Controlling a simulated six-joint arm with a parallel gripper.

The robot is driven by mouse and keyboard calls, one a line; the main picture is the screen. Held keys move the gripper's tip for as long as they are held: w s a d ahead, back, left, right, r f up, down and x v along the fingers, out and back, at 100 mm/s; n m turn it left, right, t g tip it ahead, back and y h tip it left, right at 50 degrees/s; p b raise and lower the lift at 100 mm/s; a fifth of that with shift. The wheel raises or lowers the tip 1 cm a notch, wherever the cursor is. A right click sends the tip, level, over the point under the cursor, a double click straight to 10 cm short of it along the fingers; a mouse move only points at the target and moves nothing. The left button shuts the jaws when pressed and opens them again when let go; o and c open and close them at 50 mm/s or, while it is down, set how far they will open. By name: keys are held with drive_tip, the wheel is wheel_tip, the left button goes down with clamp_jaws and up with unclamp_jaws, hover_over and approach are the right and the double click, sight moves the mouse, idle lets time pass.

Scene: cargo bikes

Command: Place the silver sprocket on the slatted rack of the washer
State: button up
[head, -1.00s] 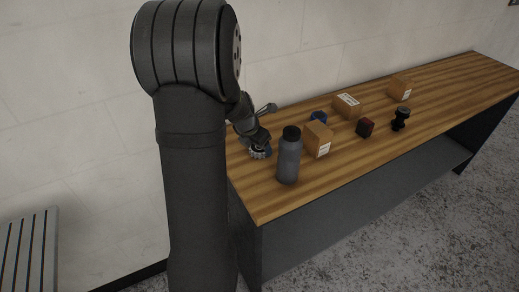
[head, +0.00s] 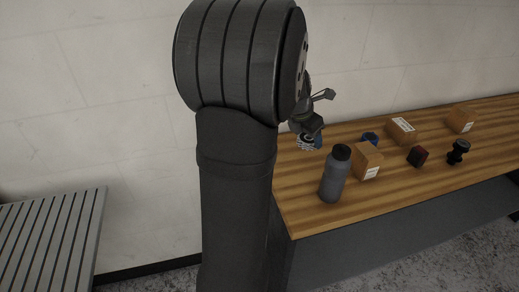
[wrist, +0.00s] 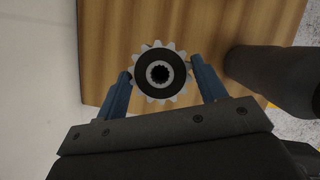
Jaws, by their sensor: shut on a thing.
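The silver sprocket (wrist: 159,46), a toothed ring with a dark band and a dark centre hole, is between the blue fingers of my gripper (wrist: 160,80) in the wrist view. My gripper is shut on it, with wood tabletop below. In the head view my gripper (head: 309,143) is above the left end of the table, with the sprocket (head: 306,142) small at its tip. The slatted rack (head: 50,240), grey with dark gaps, is at the lower left of the head view, partly cut off by the frame.
A dark bottle (head: 333,174) stands on the wooden table (head: 310,218) near my gripper. My arm column is between rack and table.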

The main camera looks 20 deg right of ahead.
drive_tip(key=shift+w+a+r, duration=0.1)
drive_tip(key=shift+a+r, duration=0.05)
drive_tip(key=shift+r, duration=0.05)
drive_tip(key=w+a+n+t+y, duration=0.1)
drive_tip(key=w+a+n, duration=0.15)
drive_tip(key=a, duration=0.95)
drive_tip(key=w+a+n+t+y, duration=0.15)
drive_tip(key=a+n, duration=0.25)
drive_tip(key=a, duration=0.8)
drive_tip(key=w+a+n, duration=0.3)
drive_tip(key=a, duration=0.9)
drive_tip(key=n+y, duration=0.4)
drive_tip(key=n, duration=0.5)
hover_over(54, 253)
drive_tip(key=s, duration=0.1)
drive_tip(key=shift+h, duration=0.25)
drive_tip(key=f, duration=0.4)
drive_tip(key=d+f, duration=0.1)
drive_tip(key=f, duration=0.2)
drive_tip(key=shift+s, duration=0.15)
drive_tip(key=shift+s+a+f, duration=0.1)
drive_tip(key=shift+a+f, duration=0.15)
drive_tip(key=shift+f, duration=1.85)
drive_tip(key=shift+f, duration=0.1)
